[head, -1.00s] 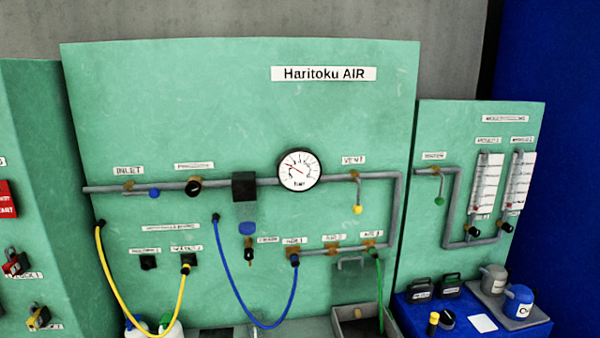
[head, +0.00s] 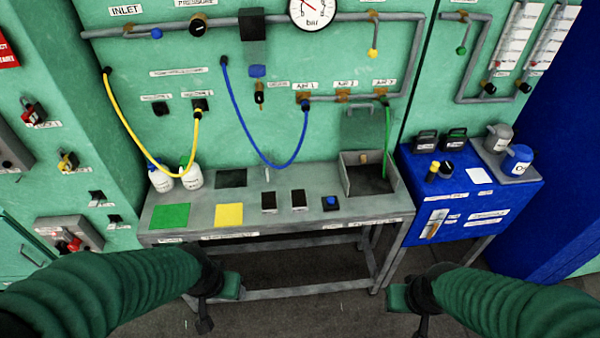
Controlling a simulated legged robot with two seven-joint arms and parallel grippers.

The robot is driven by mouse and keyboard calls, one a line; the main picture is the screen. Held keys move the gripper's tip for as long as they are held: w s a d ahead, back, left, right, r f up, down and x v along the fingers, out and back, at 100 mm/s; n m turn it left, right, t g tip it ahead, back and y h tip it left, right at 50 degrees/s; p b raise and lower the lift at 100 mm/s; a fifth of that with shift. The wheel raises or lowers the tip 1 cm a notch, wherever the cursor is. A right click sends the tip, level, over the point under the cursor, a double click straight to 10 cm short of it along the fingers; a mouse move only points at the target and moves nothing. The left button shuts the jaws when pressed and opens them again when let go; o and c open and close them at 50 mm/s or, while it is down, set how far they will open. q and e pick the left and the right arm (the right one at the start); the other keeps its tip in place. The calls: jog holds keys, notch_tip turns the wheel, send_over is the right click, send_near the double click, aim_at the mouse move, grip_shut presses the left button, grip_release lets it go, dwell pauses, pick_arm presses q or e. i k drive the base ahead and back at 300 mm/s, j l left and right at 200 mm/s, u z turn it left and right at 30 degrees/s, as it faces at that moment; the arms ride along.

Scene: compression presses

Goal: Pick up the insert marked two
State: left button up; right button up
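No marking "two" can be read on any loose part. Two small dark blocks, the left block (head: 268,201) and the right block (head: 298,200), lie side by side on the grey bench (head: 330,222); I cannot tell whether either is the insert. My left gripper (head: 216,297) is low in front of the bench's front left part, apart from the blocks. My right gripper (head: 410,305) is low in front of the bench's right end. Neither appears to hold anything, but their fingers are too unclear to tell whether they are open or shut.
A green pad (head: 170,216), yellow pad (head: 229,215) and blue-button box (head: 331,202) are on the bench. An open bin (head: 349,180) stands at its right, white bottles (head: 191,176) at its back left. A yellow hose (head: 140,152) and blue hose (head: 240,132) hang behind. A blue cabinet (head: 415,185) stands right.

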aim_at(299, 200)
jog(key=i+l+u, duration=0.1)
jog(key=i+u, duration=0.2)
jog(key=i+l+u, duration=0.3)
jog(key=i, duration=0.15)
jog(key=i+l+u, duration=0.15)
jog(key=i+u, duration=0.15)
jog(key=i, duration=0.05)
